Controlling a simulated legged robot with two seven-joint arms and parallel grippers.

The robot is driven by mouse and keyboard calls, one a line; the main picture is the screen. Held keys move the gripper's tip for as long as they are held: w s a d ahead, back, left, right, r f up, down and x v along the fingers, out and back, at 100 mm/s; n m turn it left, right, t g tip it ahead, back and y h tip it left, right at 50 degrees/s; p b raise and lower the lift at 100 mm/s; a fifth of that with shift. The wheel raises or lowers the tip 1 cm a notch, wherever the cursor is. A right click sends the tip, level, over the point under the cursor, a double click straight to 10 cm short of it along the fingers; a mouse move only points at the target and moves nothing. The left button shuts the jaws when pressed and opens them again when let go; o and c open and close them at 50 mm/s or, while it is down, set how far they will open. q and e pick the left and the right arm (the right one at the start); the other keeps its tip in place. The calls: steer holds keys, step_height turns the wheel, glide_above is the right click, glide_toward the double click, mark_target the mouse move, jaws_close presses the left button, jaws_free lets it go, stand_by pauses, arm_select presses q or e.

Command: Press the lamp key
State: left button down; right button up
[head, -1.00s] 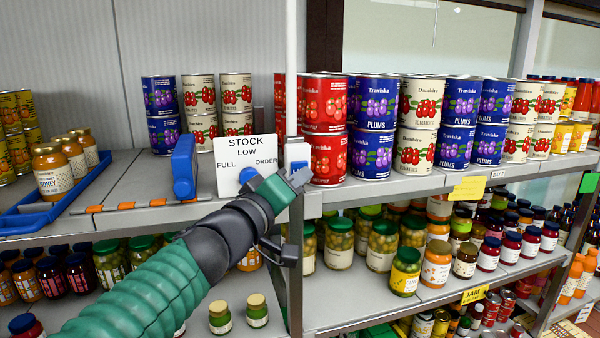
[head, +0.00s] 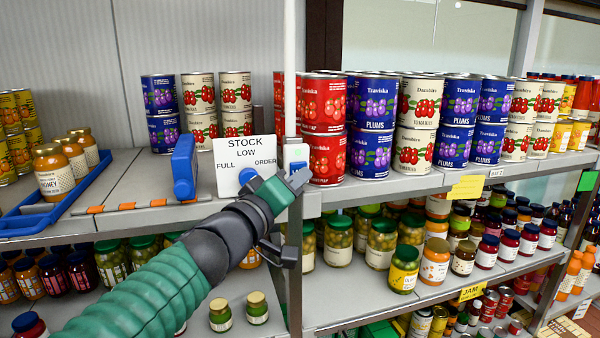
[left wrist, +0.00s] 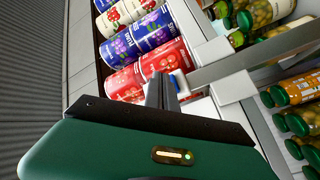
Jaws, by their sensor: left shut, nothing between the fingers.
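A small white switch box with a blue key (head: 298,166), which looks like the lamp key, is on the upright post between the shelf bays. My left gripper (head: 301,178) is shut and empty, its tips just below and in front of the blue key. I cannot tell whether they touch it. In the left wrist view the shut fingers (left wrist: 162,92) point towards the white and blue switch (left wrist: 180,84), which they partly cover. My right gripper is not in view.
A white STOCK sign (head: 238,152) with a blue knob (head: 248,176) stands just left of the gripper. A blue handle (head: 184,168) is farther left. Red tomato cans (head: 325,155) stand close right of the post. Jars fill the lower shelf.

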arm_select(q)
steer(key=s+d+b, duration=0.1)
steer(key=s+d, duration=0.1)
steer(key=s, duration=0.4)
steer(key=shift+w+a, duration=0.1)
steer(key=shift+w, duration=0.1)
